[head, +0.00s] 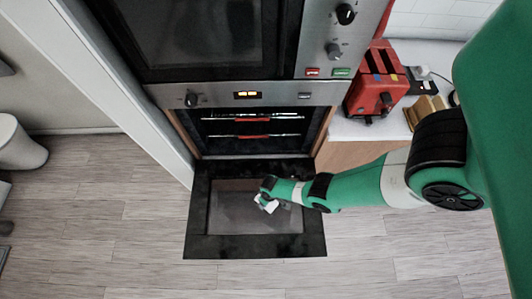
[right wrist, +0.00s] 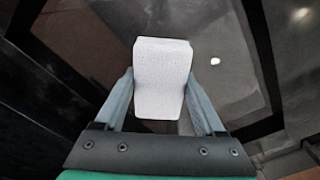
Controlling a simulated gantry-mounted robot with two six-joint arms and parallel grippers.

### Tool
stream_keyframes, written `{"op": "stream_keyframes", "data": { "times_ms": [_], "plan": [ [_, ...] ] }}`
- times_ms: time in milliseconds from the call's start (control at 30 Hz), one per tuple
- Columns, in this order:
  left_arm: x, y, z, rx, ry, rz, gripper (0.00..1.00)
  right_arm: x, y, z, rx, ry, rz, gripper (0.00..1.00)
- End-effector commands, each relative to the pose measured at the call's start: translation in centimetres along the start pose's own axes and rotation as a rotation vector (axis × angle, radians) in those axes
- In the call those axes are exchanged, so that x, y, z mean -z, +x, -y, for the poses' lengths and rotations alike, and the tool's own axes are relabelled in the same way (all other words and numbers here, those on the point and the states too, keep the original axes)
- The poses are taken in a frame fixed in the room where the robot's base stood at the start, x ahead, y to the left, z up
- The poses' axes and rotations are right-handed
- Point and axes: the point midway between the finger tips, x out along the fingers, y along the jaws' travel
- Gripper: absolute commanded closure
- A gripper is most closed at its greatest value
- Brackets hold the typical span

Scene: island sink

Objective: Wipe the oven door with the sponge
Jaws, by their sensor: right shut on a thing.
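The oven door (head: 255,246) is open and lies folded down, with a dark frame around a glass pane. In the right wrist view the door's glass (right wrist: 225,40) fills most of the background. My right gripper (head: 264,203) is over the glass near its middle. It is shut on a white sponge (right wrist: 161,80), which sits between the two fingers in the right wrist view. The sponge also shows as a small white patch in the head view (head: 267,205). Whether it touches the glass I cannot tell. My left gripper is not in view.
The oven cavity (head: 250,130) is open behind the door, with racks inside. A red toaster (head: 376,88) stands on the white counter (head: 365,129) at the right, above my right arm. Wooden floor (head: 100,220) lies clear left of and in front of the door.

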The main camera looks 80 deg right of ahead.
Motion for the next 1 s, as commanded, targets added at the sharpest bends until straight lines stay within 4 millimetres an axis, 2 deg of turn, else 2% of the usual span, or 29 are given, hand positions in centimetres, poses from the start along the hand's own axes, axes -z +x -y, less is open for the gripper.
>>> {"op": "stream_keyframes", "data": {
  "times_ms": [500,867,1000],
  "plan": [
    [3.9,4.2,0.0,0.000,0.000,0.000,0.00,0.3,-5.9,0.0,0.000,0.000,0.001,1.00],
    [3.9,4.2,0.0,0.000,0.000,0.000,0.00,0.4,-6.0,0.0,0.000,0.000,0.001,1.00],
    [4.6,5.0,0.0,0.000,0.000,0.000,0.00,0.4,-7.1,0.0,0.000,0.000,0.001,1.00]
  ]
}}
